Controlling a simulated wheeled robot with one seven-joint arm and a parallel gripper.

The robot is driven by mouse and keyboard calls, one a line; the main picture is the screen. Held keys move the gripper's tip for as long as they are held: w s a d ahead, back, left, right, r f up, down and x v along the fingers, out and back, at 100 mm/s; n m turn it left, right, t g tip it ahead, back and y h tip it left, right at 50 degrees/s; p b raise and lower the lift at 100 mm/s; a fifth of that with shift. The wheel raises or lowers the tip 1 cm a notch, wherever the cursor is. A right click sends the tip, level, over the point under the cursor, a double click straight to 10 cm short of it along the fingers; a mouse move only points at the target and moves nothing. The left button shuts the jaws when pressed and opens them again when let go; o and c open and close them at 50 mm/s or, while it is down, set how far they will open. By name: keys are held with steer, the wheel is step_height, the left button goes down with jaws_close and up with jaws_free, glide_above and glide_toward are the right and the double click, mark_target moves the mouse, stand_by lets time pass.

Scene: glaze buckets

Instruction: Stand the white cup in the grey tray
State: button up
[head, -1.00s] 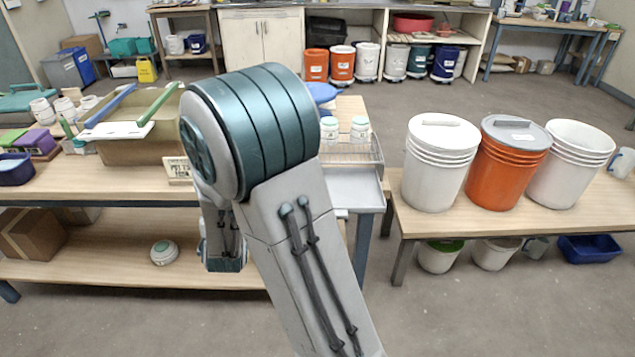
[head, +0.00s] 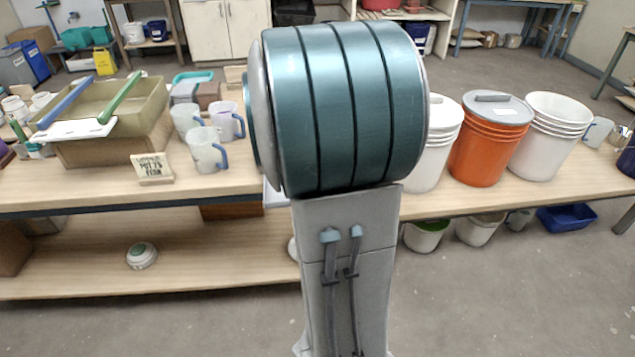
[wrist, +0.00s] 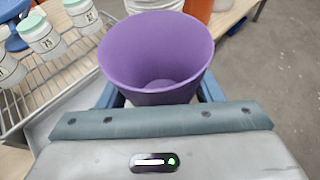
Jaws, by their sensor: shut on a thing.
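My gripper (wrist: 158,94) is shut on a purple tapered cup (wrist: 157,45), upright with its open mouth toward the wrist camera and its inside looking empty. The held cup looks purple, not white. A flat grey surface (wrist: 72,97), which looks like part of the grey tray, shows beside and below the cup in the wrist view; I cannot tell whether the cup touches it. In the head view my arm hides the gripper, the held cup and most of the tray area. White mugs with blue handles (head: 207,150) stand on the bench.
A wire rack with white jars (wrist: 43,37) is left of the gripper. An orange bucket (head: 490,145) and white buckets (head: 550,135) stand on the right bench. A small sign (head: 152,168) and a basin (head: 105,100) are on the left bench. Floor in front is open.

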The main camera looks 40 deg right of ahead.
steer(key=shift+s+d, duration=0.4)
steer(key=shift+s, duration=0.15)
steer(key=shift+f+g, duration=0.2)
steer(key=shift+g, duration=0.1)
steer(key=w+a+f, duration=0.1)
steer(key=w+f, duration=0.1)
steer(key=w, duration=0.1)
steer(key=w+a+f, duration=0.1)
steer(key=w+f, duration=0.1)
steer(key=w, duration=0.2)
steer(key=w+f, duration=0.2)
steer(key=w, duration=0.1)
steer(key=shift+w+a+f, duration=0.25)
steer(key=shift+w+a, duration=0.1)
steer(key=shift+a, duration=0.05)
step_height(320, 180, down, 4)
steer(key=shift+w+f+b, duration=0.1)
steer(key=shift+b, duration=0.3)
